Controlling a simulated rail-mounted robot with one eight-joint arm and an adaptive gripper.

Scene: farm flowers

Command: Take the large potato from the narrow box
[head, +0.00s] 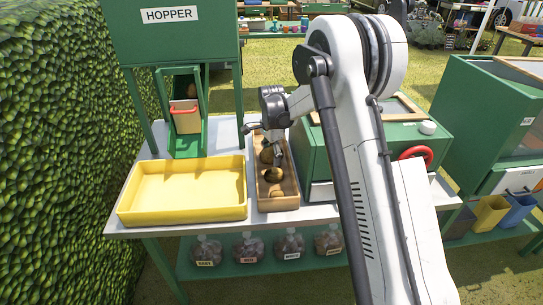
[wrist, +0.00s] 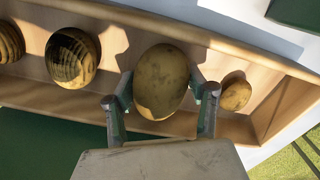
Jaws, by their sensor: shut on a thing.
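The narrow wooden box (head: 291,197) stands on the white table with several brown potatoes in a row in it. In the wrist view, my gripper (wrist: 164,96) is shut on the large potato (wrist: 160,76), one finger on each side. That potato is the biggest in the row. A small potato (wrist: 236,95) lies to its right, a rounder one (wrist: 72,58) to its left, and a striped one (wrist: 9,42) at the left edge. Whether the held potato touches the box floor is hard to tell. In the head view, my gripper (head: 262,134) is over the far part of the box.
A yellow tray (head: 184,212) lies left of the box. The green hopper (head: 170,45) with a chute (head: 186,143) stands behind. A green cabinet (head: 345,150) is close on the box's right.

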